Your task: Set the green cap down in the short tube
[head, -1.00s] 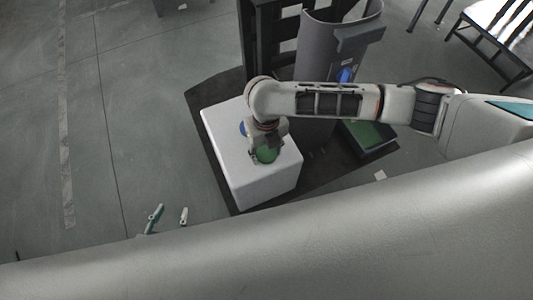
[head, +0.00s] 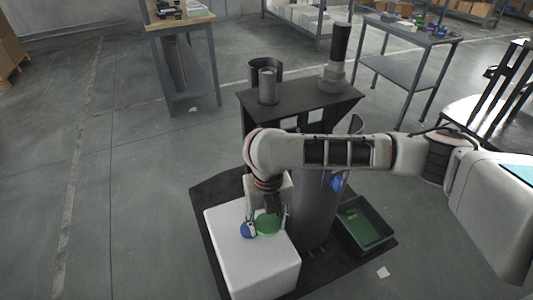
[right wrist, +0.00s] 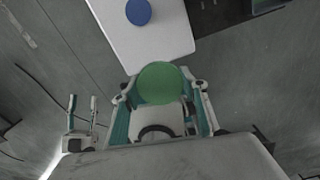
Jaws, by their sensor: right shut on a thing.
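The green cap (head: 267,224) is a round disc held by my right gripper (head: 267,217) over the white box (head: 252,268). In the right wrist view the green cap (right wrist: 161,82) sits between the two fingers. I cannot tell whether it touches the box. A short grey tube (head: 267,87) stands on the black stand (head: 300,100), in front of a wider dark open tube (head: 280,70). I cannot tell for sure which is the short tube. My left gripper (right wrist: 83,110) shows in the right wrist view with its fingers apart, empty; the head view does not show it.
A blue disc (head: 248,230) lies on the white box beside the green cap. A large grey column (head: 315,208) rises just right of the box, partly behind my arm. A dark bin (head: 365,224) with a green inside is to its right. Left floor is clear.

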